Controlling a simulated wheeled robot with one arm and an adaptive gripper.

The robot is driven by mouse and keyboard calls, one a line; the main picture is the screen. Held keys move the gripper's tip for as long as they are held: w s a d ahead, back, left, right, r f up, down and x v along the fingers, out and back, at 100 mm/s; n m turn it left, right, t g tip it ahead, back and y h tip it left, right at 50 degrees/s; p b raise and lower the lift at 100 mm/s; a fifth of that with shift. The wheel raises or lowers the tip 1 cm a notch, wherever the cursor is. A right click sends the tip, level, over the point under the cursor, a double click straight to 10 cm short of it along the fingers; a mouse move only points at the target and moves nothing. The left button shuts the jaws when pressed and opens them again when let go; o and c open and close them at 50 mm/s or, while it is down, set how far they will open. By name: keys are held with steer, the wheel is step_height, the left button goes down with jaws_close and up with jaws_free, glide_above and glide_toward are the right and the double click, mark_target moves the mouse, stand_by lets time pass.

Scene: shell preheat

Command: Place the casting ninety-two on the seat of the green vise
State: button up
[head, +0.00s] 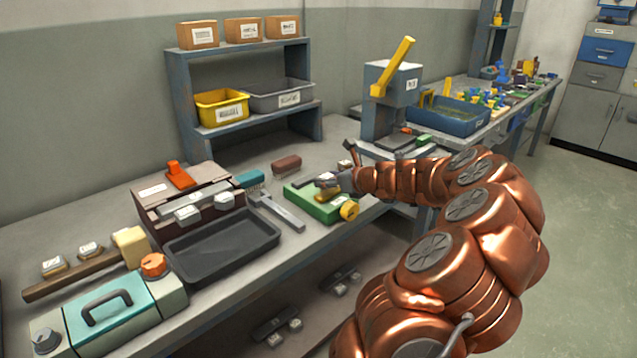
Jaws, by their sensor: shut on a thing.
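The green vise (304,203) sits on the bench near the middle, with a yellow round knob (349,211) at its front right. My copper arm reaches in from the right, and my gripper (332,183) is over the vise. It is shut on a small casting (325,179), mostly hidden by the fingers. Its number cannot be read. I cannot tell whether the casting touches the vise seat.
A dark tray (222,248) and a grey caliper-like tool (278,212) lie left of the vise. A teal brush (250,178) and a brown brush (286,165) lie behind. A press with a yellow lever (392,82) stands behind my arm. A teal case (112,310) is front left.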

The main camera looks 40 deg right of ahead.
mark_target(310, 181)
steer(key=w, duration=0.2)
steer(key=w+d, duration=0.1)
steer(key=w, duration=0.2)
steer(key=shift+w+d+f, duration=0.3)
steer(key=shift+d, duration=0.05)
steer(key=shift+f, duration=1.7)
steer(key=shift+f, duration=0.1)
steer(key=o, duration=1.2)
steer(key=shift+o, duration=0.2)
steer(key=shift+s+r, duration=0.25)
steer(key=shift+s, duration=0.05)
steer(key=v, duration=1.1)
steer(key=shift+s+r, duration=0.1)
steer(key=shift+s, duration=0.1)
